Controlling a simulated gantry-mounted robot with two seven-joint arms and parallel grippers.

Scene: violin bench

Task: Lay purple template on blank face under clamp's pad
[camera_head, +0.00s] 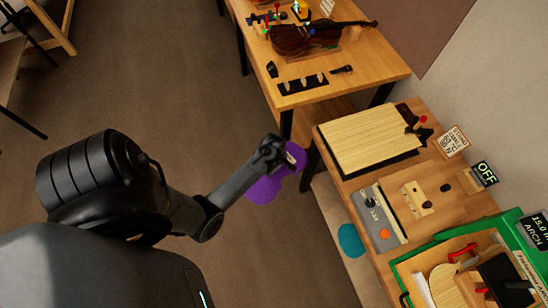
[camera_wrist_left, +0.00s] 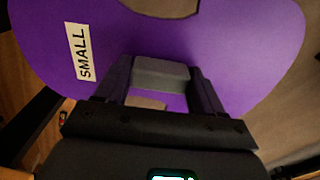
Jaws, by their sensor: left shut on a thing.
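The purple template (camera_head: 263,190) is held by my left gripper (camera_head: 283,158) over the open floor, left of the benches. The blank (camera_head: 368,138) is a pale, grained board lying on the right bench. The clamp (camera_head: 416,122), dark with a red part, stands at its far right edge. Its pad is too small to make out. My right gripper is not in view.
A violin (camera_head: 305,38) and a dark tool rack (camera_head: 303,84) are on the far bench. A grey panel with a joystick and orange button (camera_head: 384,234) lies in front of the blank. A green-edged tray (camera_head: 398,268) is at lower right. A teal piece (camera_head: 350,240) shows beside the bench.

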